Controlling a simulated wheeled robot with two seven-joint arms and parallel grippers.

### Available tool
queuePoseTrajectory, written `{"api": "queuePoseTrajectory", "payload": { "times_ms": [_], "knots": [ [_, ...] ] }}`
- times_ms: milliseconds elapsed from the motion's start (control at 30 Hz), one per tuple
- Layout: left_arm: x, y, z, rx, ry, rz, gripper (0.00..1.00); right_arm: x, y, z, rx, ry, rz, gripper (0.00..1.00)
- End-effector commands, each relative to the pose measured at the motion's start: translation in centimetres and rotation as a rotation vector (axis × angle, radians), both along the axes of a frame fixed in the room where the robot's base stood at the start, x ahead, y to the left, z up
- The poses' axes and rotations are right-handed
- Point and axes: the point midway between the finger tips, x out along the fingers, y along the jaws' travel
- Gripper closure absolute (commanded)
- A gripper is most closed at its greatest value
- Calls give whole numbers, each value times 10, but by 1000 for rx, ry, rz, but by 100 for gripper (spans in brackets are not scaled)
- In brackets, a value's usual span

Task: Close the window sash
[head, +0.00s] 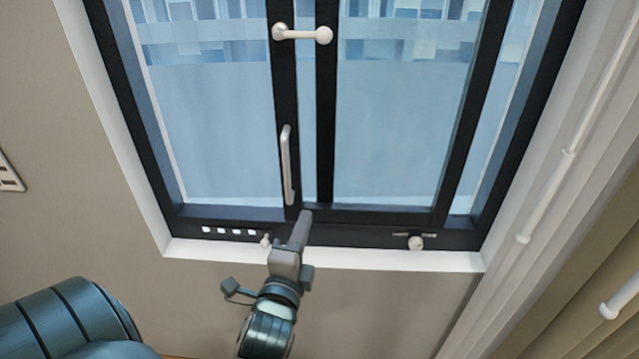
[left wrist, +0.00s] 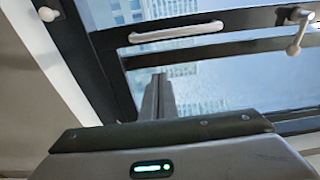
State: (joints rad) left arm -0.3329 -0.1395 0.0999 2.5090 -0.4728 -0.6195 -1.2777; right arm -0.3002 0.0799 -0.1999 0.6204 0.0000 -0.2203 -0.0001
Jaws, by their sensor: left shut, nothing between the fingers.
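The window has a dark frame and frosted lower glass. A dark upright stile (head: 286,95) carries a pale vertical pull handle (head: 287,165). To its right is a second upright stile (head: 326,110), with a strip of glass between them. A pale lever (head: 302,34) spans the two stiles higher up. My left gripper (head: 304,218) is shut and empty, in front of the bottom rail, just below and right of the pull handle. In the left wrist view, the fingertips (left wrist: 158,80) stand apart in the picture from the pull handle (left wrist: 177,32). My right gripper is not in view.
Two small pale knobs sit on the bottom frame, one left (head: 266,240) and one right (head: 415,242). A white sill (head: 380,260) runs below. Curtain folds (head: 560,190) and a pale rod (head: 545,195) are at the right. The wall at left is mostly bare.

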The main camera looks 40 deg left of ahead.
Motion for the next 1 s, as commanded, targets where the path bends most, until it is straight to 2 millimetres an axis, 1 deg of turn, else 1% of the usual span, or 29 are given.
{"api": "queuePoseTrajectory", "payload": {
  "times_ms": [367,567,733,1000],
  "knots": [
    [0,1,1,3,-1,1,100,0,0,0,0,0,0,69],
    [8,3,0,3,-1,0,100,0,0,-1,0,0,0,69],
    [23,10,1,4,-2,1,100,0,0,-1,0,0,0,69],
    [63,27,4,3,-1,1,100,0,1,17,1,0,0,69]
  ]
}}
